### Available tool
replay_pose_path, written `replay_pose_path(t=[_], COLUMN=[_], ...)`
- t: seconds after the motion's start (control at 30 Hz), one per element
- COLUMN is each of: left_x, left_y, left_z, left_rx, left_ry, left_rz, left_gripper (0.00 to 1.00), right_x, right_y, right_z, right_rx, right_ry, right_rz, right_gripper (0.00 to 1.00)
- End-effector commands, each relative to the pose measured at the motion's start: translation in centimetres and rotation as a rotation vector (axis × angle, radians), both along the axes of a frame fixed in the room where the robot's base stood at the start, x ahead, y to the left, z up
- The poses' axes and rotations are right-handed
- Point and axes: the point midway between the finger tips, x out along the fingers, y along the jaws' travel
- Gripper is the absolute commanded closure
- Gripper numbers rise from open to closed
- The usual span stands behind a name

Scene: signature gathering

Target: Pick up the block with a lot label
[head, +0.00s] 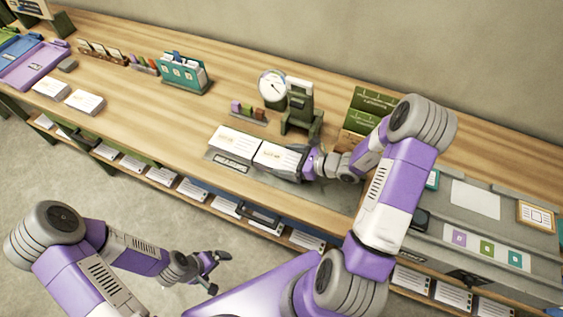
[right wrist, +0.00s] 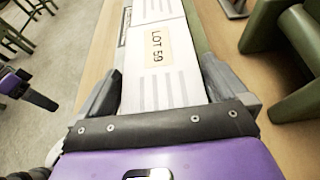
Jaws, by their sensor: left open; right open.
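A white block with a tan label reading "LOT 59" (right wrist: 165,85) lies between the spread fingers of my right gripper (right wrist: 155,68) in the right wrist view. In the head view this white block (head: 279,157) lies on a grey tray (head: 226,161) on the table, with my right gripper (head: 306,164) at its right end. A second white block (head: 235,141) lies end to end with it on the left; its label is too small to read. My right gripper is open and appears to straddle the block's near end. My left gripper (head: 212,268) is open and empty, off the table's front.
A green stand with a dial (head: 272,86) stands behind the blocks. A teal card holder (head: 182,73) and two white stacks (head: 68,94) are further left. A grey console (head: 475,205) is at the right. Labelled shelf slots (head: 225,206) run below the table's front edge.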

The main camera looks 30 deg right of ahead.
Motion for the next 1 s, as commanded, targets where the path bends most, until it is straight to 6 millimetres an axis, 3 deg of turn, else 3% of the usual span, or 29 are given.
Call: replay_pose_path(t=[0.2, 0.5, 0.77, 1.0], left_x=[0.0, 0.0, 0.0, 0.0], left_y=[0.0, 0.0, 0.0, 0.0], left_z=[0.0, 0.0, 0.1, 1.3], left_rx=[0.0, 0.0, 0.0, 0.0], left_ry=[0.0, 0.0, 0.0, 0.0], left_rz=[0.0, 0.0, 0.0, 0.0], left_gripper=[0.0, 0.0, 0.0, 0.0], right_x=[0.0, 0.0, 0.1, 0.1], right_y=[0.0, 0.0, 0.0, 0.0], right_z=[0.0, 0.0, 0.3, 4.3], right_rx=[0.0, 0.0, 0.0, -0.003], right_ry=[0.0, 0.0, -0.003, -0.008], right_rz=[0.0, 0.0, 0.001, 0.002], right_gripper=[0.03, 0.49, 0.51, 0.51])
